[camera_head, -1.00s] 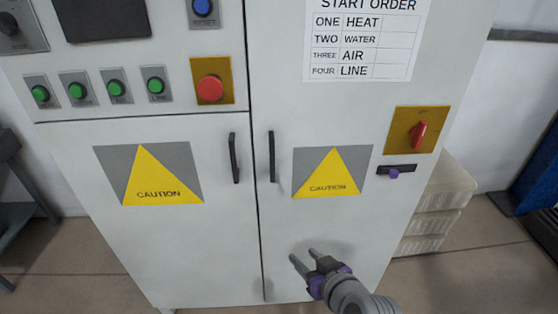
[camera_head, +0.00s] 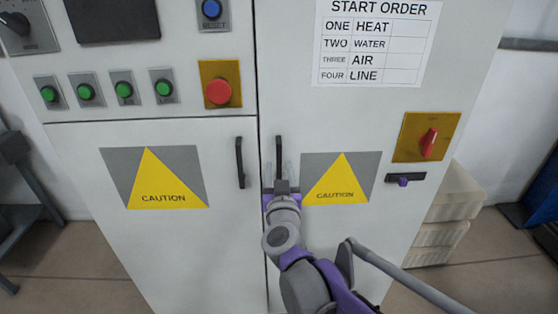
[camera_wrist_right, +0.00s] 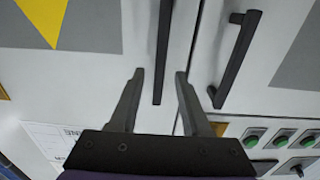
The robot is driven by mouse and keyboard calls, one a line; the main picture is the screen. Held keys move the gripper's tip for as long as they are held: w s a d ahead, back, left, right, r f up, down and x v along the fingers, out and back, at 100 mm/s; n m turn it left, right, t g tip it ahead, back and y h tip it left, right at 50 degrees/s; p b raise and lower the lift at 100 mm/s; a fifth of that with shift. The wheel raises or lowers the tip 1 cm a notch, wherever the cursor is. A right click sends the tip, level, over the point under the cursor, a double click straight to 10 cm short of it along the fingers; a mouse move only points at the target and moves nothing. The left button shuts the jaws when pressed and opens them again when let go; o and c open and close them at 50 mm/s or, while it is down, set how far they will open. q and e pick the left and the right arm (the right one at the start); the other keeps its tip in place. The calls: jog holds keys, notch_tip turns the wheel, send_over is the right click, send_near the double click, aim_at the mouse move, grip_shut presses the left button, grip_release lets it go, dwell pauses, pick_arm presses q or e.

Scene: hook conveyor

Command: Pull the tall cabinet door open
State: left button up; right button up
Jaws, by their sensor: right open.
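The tall cabinet door (camera_head: 310,120) is the light grey right-hand door. It looks shut, flush along the vertical seam. Its dark vertical handle (camera_head: 279,150) is near the seam, its lower part hidden behind my right gripper (camera_head: 281,178). In the right wrist view, the handle (camera_wrist_right: 164,45) appears between the two open fingers of my right gripper (camera_wrist_right: 160,75), apart from both. How deep the fingers reach around it I cannot tell. My left gripper is not in view.
The left door (camera_head: 150,240) has its own dark handle (camera_head: 240,162) close beside the seam. A red rotary switch (camera_head: 429,142) and a small latch (camera_head: 403,180) are on the right. Pale crates (camera_head: 440,235) stand beside the cabinet at the right.

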aim_at(279, 163)
jog(key=shift+w+a, duration=0.15)
jog(key=shift+w, duration=1.75)
grip_shut()
